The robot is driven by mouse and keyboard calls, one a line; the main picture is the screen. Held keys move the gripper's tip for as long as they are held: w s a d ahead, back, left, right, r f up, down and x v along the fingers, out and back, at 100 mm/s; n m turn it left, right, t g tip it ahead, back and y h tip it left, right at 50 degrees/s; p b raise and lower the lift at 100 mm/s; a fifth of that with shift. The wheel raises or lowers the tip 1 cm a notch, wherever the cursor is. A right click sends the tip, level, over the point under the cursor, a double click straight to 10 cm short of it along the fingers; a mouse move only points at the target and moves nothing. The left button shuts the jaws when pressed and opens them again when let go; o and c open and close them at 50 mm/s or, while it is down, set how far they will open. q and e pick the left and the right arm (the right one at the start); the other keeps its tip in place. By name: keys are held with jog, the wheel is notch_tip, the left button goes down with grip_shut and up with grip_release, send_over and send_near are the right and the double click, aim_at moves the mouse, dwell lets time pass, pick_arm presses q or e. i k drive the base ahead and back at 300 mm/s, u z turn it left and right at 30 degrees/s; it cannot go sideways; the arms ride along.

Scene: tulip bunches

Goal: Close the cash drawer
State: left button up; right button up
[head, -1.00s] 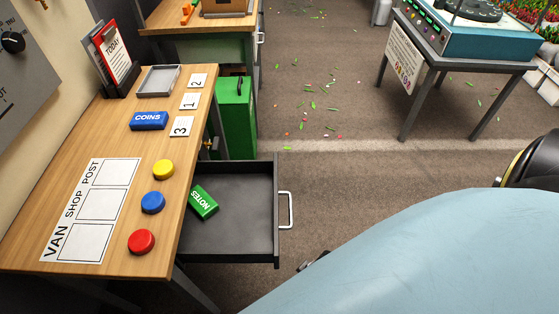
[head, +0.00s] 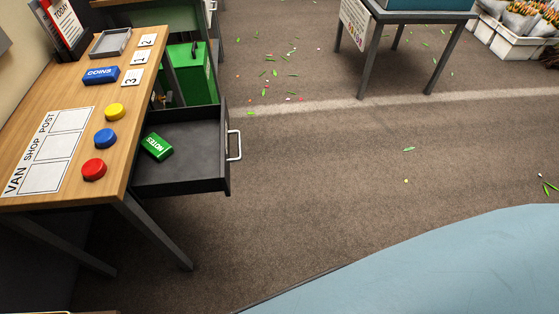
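The cash drawer (head: 205,180) is a dark grey tray pulled out from the right side of the wooden table (head: 60,95). It is open, with its pale bar handle (head: 234,146) on its right-hand front face. A green block marked NOTES (head: 157,146) lies inside, near the table side. The rest of the drawer floor looks bare. Nothing touches the handle. Neither of my grippers shows in the head view.
On the table are red (head: 94,169), blue (head: 105,138) and yellow (head: 115,111) round pieces, a COINS block (head: 101,75) and a grey tray (head: 110,43). A green box (head: 187,72) stands behind the drawer. Floor right of the drawer is clear.

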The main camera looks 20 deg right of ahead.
aim_at(198, 135)
jog(key=u, duration=0.4)
jog(key=k, duration=0.3)
jog(key=z, duration=1.55)
jog(key=i, duration=1)
jog(key=u, duration=1)
jog(key=i, duration=0.55)
jog(key=z, duration=1.15)
jog(key=k, duration=0.85)
jog(key=u, duration=1.8)
